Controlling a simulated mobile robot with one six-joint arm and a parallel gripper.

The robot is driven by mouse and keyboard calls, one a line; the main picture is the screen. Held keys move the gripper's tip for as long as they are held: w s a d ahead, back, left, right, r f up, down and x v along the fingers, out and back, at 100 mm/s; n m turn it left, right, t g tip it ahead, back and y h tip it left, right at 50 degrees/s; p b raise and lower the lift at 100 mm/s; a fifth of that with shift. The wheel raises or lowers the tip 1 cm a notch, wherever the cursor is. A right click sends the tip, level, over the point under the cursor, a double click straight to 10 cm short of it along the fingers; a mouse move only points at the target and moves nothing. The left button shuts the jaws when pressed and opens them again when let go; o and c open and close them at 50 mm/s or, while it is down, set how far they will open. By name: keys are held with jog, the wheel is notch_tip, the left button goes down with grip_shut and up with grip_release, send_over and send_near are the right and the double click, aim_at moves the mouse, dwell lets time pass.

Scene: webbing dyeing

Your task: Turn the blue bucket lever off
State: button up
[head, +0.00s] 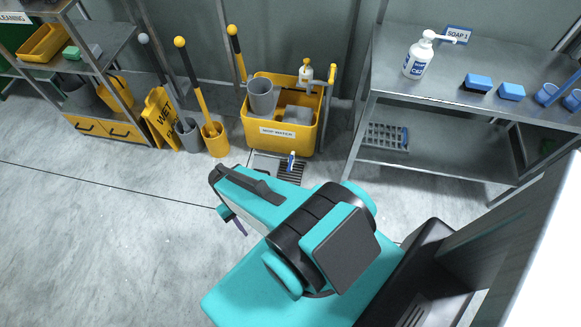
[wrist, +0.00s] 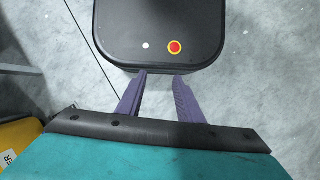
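I see no blue bucket lever that I can identify with certainty. A yellow mop bucket (head: 254,140) labelled "MOP WATER" stands at the back wall, with a yellow-topped upright handle (head: 332,78) on its right. Two small blue cups (head: 546,94) stand at the right end of the steel table, one cut by the picture edge. My gripper (wrist: 160,82) points down over the floor in the wrist view, with its purple fingers apart and nothing between them. In the head view my arm hides most of it, and only a purple fingertip shows.
A floor drain (head: 262,168) with a small blue and white item (head: 292,160) lies before the mop bucket. The steel table (head: 440,85) holds a soap bottle (head: 418,60) and blue blocks (head: 478,82). A yellow wet-floor sign (head: 160,118) stands left. The left floor is clear.

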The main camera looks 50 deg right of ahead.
jog(key=w+d+f+m+t+y+b, duration=0.1)
jog(key=w+d+f+m+t+b, duration=0.15)
jog(key=w+d+f+b, duration=0.7)
jog(key=m+t+b, duration=0.4)
jog(key=m+b, duration=0.4)
jog(key=b, duration=2.4)
send_over(289, 165)
jog(key=s+d, duration=0.1)
jog(key=s, duration=0.2)
notch_tip(289, 165, down, 14)
jog(key=shift+d+r, duration=0.2)
jog(key=shift+d, duration=0.1)
jog(key=shift+f, duration=0.1)
jog(key=f+b, duration=0.1)
jog(key=f, duration=0.3)
jog(key=w+a+f+b, duration=0.1)
jog(key=f+b, duration=0.1)
jog(key=f, duration=0.3)
jog(key=w+f+b, duration=0.1)
jog(key=f+b, duration=0.1)
jog(key=f, duration=0.2)
jog(key=shift+w+a+f, duration=0.15)
jog(key=shift+a+f, duration=0.05)
